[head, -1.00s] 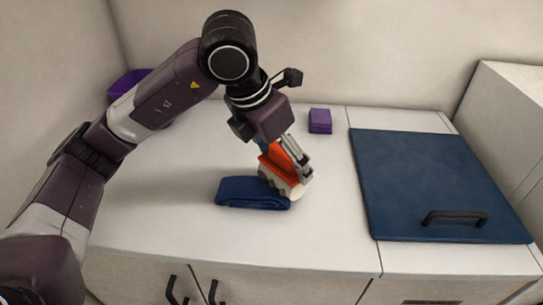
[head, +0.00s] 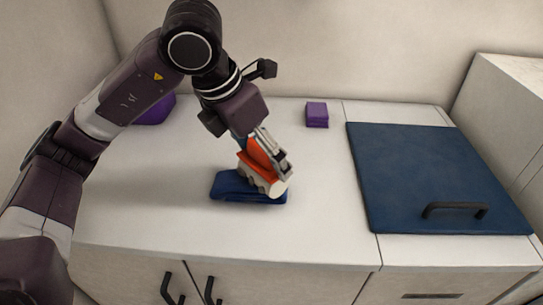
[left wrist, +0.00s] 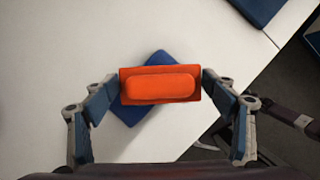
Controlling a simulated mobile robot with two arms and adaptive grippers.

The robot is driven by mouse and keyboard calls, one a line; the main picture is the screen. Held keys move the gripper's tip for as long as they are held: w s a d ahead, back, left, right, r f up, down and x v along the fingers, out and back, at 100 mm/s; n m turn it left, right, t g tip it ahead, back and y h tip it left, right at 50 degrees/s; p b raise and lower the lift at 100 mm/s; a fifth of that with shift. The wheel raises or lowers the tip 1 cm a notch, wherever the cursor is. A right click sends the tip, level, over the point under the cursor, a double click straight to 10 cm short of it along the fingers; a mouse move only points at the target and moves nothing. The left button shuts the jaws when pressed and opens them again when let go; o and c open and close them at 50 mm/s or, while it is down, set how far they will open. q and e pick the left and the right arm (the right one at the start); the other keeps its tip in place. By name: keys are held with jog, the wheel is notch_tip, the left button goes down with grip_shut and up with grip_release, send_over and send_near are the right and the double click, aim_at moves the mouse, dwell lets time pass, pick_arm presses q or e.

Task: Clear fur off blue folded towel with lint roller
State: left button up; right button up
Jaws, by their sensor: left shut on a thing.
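The blue folded towel (head: 229,187) lies on the white counter, left of centre in the head view. My left gripper (head: 268,158) is shut on the orange handle of the lint roller (head: 258,160). The roller's pale head is over the right part of the towel and seems to touch it. In the left wrist view the lint roller (left wrist: 160,86) sits between both fingers and hides the middle of the towel (left wrist: 130,112). Any fur on the towel is too small to tell. My right gripper is not in view.
A dark blue panel with a black handle (head: 431,178) lies on the counter at the right. A small purple block (head: 316,115) stands at the back. A purple container (head: 155,110) is partly behind my left arm. The counter around the towel is clear.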

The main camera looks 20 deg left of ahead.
aim_at(247, 159)
pick_arm(q)
jog(key=shift+s+a+b, duration=0.15)
jog(key=shift+a+b, duration=0.2)
jog(key=shift+a, duration=0.35)
jog(key=shift+s+a+b, duration=0.3)
jog(key=shift+a, duration=0.65)
jog(key=shift+s+a+f+b, duration=0.15)
jog(key=shift+a+b, duration=0.25)
jog(key=shift+a, duration=0.4)
jog(key=shift+s+a+b, duration=0.3)
jog(key=shift+a, duration=0.6)
jog(key=shift+s+a+b, duration=0.3)
jog(key=shift+a, duration=0.55)
jog(key=shift+s+a, duration=0.2)
jog(key=shift+a, duration=0.5)
jog(key=shift+r, duration=0.2)
